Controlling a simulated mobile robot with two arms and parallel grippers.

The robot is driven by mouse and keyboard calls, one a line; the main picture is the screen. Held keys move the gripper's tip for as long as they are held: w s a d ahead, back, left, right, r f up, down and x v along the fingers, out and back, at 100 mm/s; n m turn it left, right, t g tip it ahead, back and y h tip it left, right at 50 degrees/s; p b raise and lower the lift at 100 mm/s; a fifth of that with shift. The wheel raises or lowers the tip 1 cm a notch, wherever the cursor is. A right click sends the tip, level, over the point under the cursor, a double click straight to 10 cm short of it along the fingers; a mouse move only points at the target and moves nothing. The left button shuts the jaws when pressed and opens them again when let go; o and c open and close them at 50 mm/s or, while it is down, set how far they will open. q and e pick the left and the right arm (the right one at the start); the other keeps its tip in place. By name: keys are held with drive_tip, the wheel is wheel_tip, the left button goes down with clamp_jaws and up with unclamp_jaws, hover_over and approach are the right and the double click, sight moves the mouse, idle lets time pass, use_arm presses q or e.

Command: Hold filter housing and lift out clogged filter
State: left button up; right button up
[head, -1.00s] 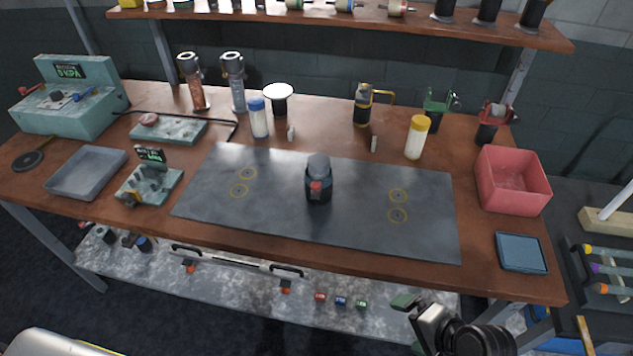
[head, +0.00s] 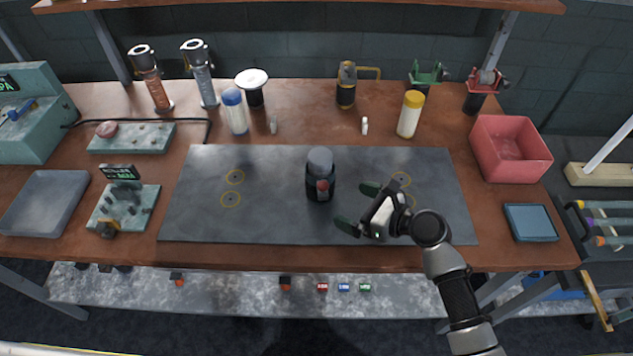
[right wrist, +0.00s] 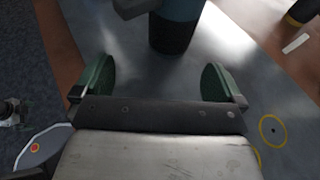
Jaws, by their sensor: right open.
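The filter housing (head: 320,186) is a dark cylinder with a red part on its front. It stands upright on the grey mat, with a grey rounded top (head: 320,158) that may be the clogged filter. My right gripper (head: 358,207) is open and empty, just right of the housing and apart from it, with its green-padded fingers toward it. In the right wrist view the housing (right wrist: 172,34) stands beyond the gap between the open fingers (right wrist: 158,82), its upper part cut off by the frame.
The grey mat (head: 270,220) is otherwise clear apart from yellow ring marks. A red bin (head: 510,165) and a blue tray (head: 531,222) are at the right. Bottles stand behind the mat.

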sight(325, 203)
drive_tip(key=b+x, duration=0.2)
drive_tip(key=x, duration=0.2)
drive_tip(key=shift+f, duration=0.25)
drive_tip(key=x, duration=0.3)
drive_tip(key=shift+w+r, duration=0.1)
drive_tip(key=shift+r, duration=0.1)
drive_tip(key=shift+w+a+f, duration=0.2)
drive_tip(key=shift+w+a, duration=0.15)
drive_tip(key=shift+a, duration=0.15)
use_arm(q)
wheel_tip(325, 203, down, 3)
drive_tip(key=shift+s+d+r, duration=0.1)
drive_tip(key=shift+d+r, duration=0.05)
drive_tip(key=shift+r, duration=0.05)
